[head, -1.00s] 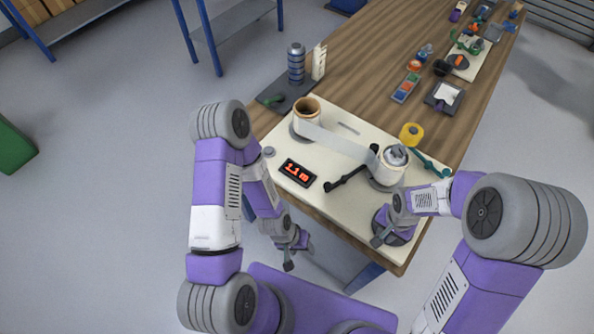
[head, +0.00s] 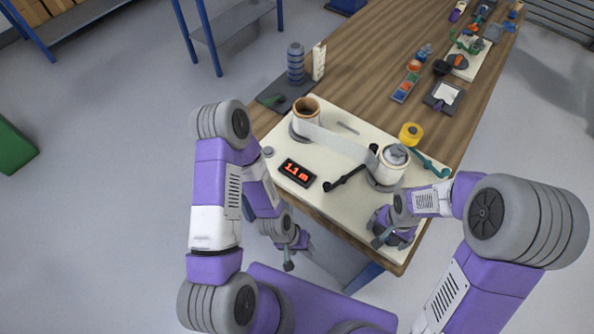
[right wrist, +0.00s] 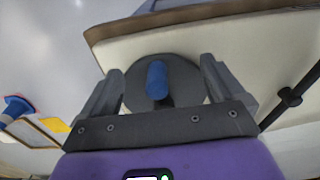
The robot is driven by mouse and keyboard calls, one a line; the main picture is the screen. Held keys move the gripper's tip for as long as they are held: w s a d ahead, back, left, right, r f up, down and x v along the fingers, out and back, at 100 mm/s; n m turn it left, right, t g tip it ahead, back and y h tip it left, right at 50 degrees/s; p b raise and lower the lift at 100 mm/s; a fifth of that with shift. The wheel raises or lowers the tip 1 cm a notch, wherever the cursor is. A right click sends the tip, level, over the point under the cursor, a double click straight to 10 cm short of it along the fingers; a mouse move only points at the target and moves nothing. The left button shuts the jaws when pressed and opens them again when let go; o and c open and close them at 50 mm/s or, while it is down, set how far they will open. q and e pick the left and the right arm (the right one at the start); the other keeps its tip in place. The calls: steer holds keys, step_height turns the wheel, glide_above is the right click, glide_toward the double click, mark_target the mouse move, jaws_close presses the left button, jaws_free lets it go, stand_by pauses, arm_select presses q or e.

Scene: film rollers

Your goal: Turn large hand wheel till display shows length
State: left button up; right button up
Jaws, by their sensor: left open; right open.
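The large hand wheel (right wrist: 187,90) is a dark grey disc with a blue upright knob (right wrist: 157,80) at the panel's front edge. In the right wrist view the knob stands between the spread fingers of my right gripper (right wrist: 163,70), with gaps on both sides. In the head view my right gripper (head: 386,232) sits over the wheel and hides most of it. The black display (head: 297,172) shows "1.1 m" in red. White film (head: 345,147) spans from the left roll (head: 306,110) to the right roller (head: 391,165). My left gripper (head: 297,252) is open and empty in front of the table.
A black lever (head: 345,181) lies between the display and right roller. A teal lever (head: 432,164) and yellow tape roll (head: 411,132) are beside the roller. A grey stand with a ribbed cylinder (head: 296,64) is behind. Several small objects stand farther along the wooden table (head: 370,60).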

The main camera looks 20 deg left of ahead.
step_height(320, 180, up, 7)
steer(key=p, duration=0.6)
arm_select(q)
step_height(320, 180, up, 6)
stand_by(0.4)
